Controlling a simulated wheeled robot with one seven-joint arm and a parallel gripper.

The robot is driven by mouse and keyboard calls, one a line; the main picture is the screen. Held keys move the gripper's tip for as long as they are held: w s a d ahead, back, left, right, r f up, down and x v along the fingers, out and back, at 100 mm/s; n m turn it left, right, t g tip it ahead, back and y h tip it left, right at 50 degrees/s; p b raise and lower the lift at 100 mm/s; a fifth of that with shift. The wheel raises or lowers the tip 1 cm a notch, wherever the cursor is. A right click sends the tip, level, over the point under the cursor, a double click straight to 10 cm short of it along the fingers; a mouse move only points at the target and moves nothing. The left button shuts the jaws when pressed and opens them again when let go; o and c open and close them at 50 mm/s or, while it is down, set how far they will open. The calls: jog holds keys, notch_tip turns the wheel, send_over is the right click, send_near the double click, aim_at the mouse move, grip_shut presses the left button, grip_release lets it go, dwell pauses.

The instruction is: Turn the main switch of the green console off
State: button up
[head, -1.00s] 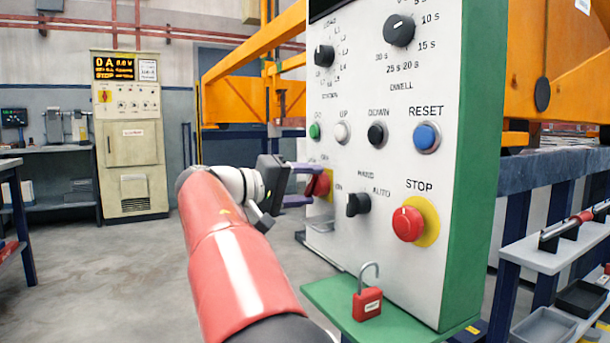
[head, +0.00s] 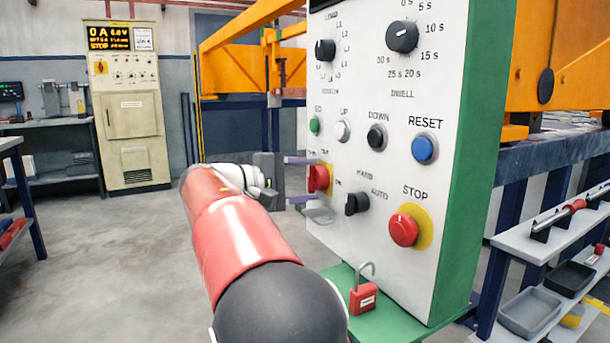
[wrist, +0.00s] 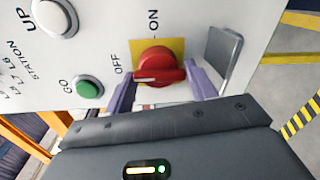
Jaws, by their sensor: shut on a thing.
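The green console (head: 466,150) has a pale front panel and green sides. Its main switch (head: 318,178) is a red knob on a yellow plate at the panel's left edge. In the wrist view the switch (wrist: 160,63) has OFF printed to its left and ON above. Its grip bar lies nearly level across that picture, pointing roughly towards the OFF side. My gripper (wrist: 163,90) has its two purple fingers at either end of the bar, closed on it. In the head view my gripper (head: 300,180) reaches the switch from the left.
A red STOP button (head: 404,230) and a black selector (head: 356,203) sit right of the switch. An open red padlock (head: 362,299) stands on the green ledge below. A grey hasp-like plate (wrist: 222,55) is close beside the switch. A beige cabinet (head: 128,115) stands behind.

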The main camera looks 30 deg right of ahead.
jog(key=shift+r, duration=0.25)
jog(key=o, duration=0.7)
jog(key=shift+f, duration=0.1)
jog(key=shift+o, duration=0.2)
jog(key=shift+a, duration=0.1)
jog(key=a, duration=0.7)
jog(key=shift+a+r, duration=0.35)
jog(key=shift+s, duration=0.1)
